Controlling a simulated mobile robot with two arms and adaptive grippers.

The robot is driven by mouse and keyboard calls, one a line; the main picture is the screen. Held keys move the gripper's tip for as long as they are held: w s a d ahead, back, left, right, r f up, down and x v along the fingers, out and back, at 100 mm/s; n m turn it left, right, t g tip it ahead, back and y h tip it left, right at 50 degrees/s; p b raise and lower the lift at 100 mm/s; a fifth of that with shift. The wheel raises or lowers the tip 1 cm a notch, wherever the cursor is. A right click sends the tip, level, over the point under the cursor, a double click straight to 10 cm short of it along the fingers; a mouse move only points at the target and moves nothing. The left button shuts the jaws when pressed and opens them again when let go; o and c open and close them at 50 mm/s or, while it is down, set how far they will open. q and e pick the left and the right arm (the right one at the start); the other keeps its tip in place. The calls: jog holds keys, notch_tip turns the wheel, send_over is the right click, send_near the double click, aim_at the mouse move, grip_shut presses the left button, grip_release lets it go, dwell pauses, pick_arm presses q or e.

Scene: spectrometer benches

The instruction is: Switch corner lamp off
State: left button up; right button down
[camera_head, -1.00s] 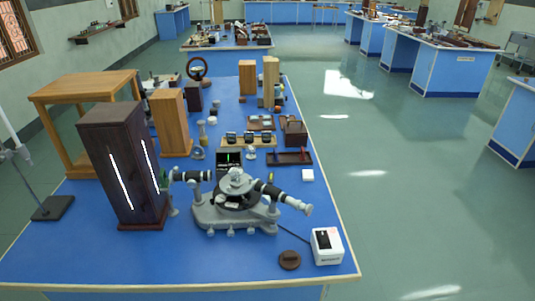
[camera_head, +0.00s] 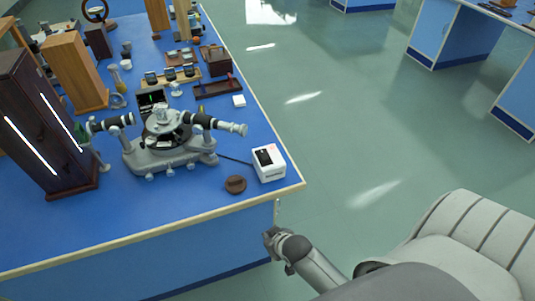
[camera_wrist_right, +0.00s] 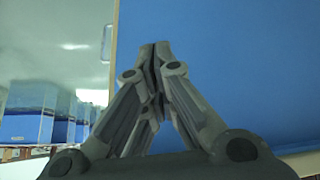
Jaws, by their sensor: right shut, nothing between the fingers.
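A small white box (camera_head: 268,163) with a dark switch-like patch and a small reddish mark on top sits at the bench's near right corner. A cable runs from it toward the grey spectrometer (camera_head: 168,140). I cannot tell which of these is the corner lamp's switch. My right gripper (camera_head: 277,205) is shut and empty, pointing up off the bench's near edge, below the white box and apart from it. Its shut fingers (camera_wrist_right: 156,48) show in the right wrist view. My left gripper is not in view.
A round brown disc (camera_head: 235,184) lies left of the white box. Wooden boxes and small instruments crowd the back of the blue bench (camera_head: 110,225). Its near strip is mostly clear. Open green floor (camera_head: 350,130) lies to the right.

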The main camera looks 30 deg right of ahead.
jog(key=w+d+r+t, duration=0.1)
jog(key=r, duration=0.4)
jog(key=w+d+r+t+b, duration=0.1)
jog(key=w+r, duration=0.1)
jog(key=r, duration=0.3)
jog(key=w+d+r+m+h, duration=0.1)
jog(key=w+r, duration=0.1)
jog(key=r, duration=0.4)
jog(key=shift+r+t, duration=0.1)
jog(key=shift+t, duration=0.3)
jog(key=d+r+m+t+h+b, duration=0.1)
jog(key=d+r+m+t, duration=0.15)
jog(key=r, duration=1.25)
send_over(268, 161)
jog(key=f, duration=0.2)
jog(key=f+t, duration=0.1)
jog(key=shift+w+f+n, duration=0.15)
jog(key=shift+w+n, duration=0.15)
jog(key=shift+n, duration=0.05)
notch_tip(268, 161, down, 3)
jog(key=shift+s+r, duration=0.15)
jog(key=shift+r, duration=0.05)
jog(key=shift+s+f, duration=0.15)
jog(key=shift+f, duration=0.6)
